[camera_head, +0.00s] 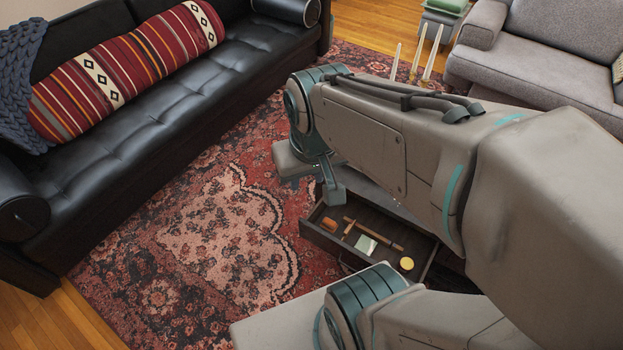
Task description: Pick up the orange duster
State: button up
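A small orange object (329,224), which looks like the orange duster, lies at the left end of an open dark drawer (314,240). It is too small to make out in detail. My gripper (318,187) hangs above the drawer's left end, above the orange object in the picture and apart from it. The gripper is seen from the side and partly hidden by my arm, so its opening is unclear. Nothing shows held in it.
The drawer also holds brown sticks (386,236), a pale card (366,244) and a yellow round item (406,263). My arm hides most of the furniture behind it. Candles (419,54) stand behind my arm. A black sofa (165,110) is left; the rug (225,235) between is clear.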

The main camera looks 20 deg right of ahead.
aim_at(327, 224)
jog(key=z, duration=1.25)
jog(key=k, duration=1.25)
jog(key=z, duration=0.25)
jog(key=i, duration=1.9)
jog(key=u, duration=0.9)
